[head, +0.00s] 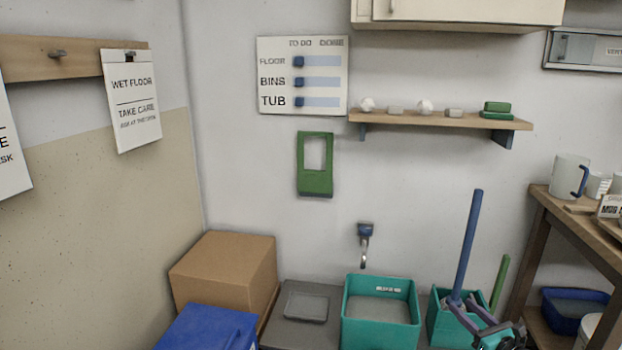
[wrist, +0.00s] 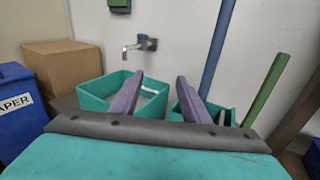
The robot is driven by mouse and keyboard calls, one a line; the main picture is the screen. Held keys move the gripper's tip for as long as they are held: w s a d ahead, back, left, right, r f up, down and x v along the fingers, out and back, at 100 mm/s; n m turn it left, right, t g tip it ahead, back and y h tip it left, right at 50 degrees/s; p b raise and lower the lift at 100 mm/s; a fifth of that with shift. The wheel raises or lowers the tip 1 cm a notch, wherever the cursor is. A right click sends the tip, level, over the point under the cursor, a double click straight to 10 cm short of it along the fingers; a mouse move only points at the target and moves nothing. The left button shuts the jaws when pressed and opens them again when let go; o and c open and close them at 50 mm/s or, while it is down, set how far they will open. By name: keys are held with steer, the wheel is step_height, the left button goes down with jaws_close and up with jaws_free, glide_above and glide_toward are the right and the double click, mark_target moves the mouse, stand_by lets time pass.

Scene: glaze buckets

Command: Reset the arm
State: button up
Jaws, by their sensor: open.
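My gripper (head: 474,318) is low at the right in the head view, in front of the right teal bucket. In the wrist view its two purple fingers (wrist: 160,84) stand well apart, with nothing seen between them. A dark grey bar and a teal surface fill the bottom of the wrist view; I cannot tell what they belong to. The left teal bucket (head: 381,335) holds grey contents and shows behind the left finger in the wrist view (wrist: 92,101). The right teal bucket (head: 441,328) is behind the right finger (wrist: 225,113).
A blue pole (head: 467,245) and a green pole (head: 499,280) rise by the right bucket. A wooden shelf unit (head: 541,233) stands at the right. A tap (head: 364,242), wall shelf (head: 440,120), cardboard box (head: 225,270) and blue bin (head: 205,328) also show.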

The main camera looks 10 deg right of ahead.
steer(key=w+a+f+m+g+y+p, duration=0.1)
steer(key=w+a+y+p, duration=0.3)
steer(key=a, duration=0.8)
steer(key=w+a+f+m+h+p, duration=0.1)
steer(key=w+a+f+p, duration=0.15)
steer(key=w+a, duration=0.65)
steer(key=s+a+f+m+g+h+p, duration=0.1)
steer(key=s+a+f+m+h+p, duration=0.15)
steer(key=a+f+m, duration=0.35)
steer(key=s+a+f+m+g+h+p, duration=0.1)
steer(key=a+f+m+g+p, duration=0.15)
steer(key=a, duration=0.55)
steer(key=s+a+f+m+g+h+p, duration=0.2)
steer(key=s+f+m+g, duration=0.2)
steer(key=s+f+m, duration=0.45)
steer(key=s+a+f+m+g+h+p, duration=0.1)
steer(key=s+a+f+m+g+p, duration=0.15)
steer(key=s+f+m+g, duration=0.6)
steer(key=s+a+r+m+g, duration=0.1)
steer(key=s+m+g, duration=0.1)
steer(key=s, duration=0.6)
steer(key=s+a+r+m+g+y, duration=0.1)
steer(key=s+m, duration=0.3)
steer(key=s, duration=0.4)
steer(key=s+a+r+m+g, duration=0.1)
steer(key=s+m+g, duration=0.2)
steer(key=s, duration=0.5)
steer(key=shift+a+r+y, duration=0.3)
steer(key=shift+y, duration=0.05)
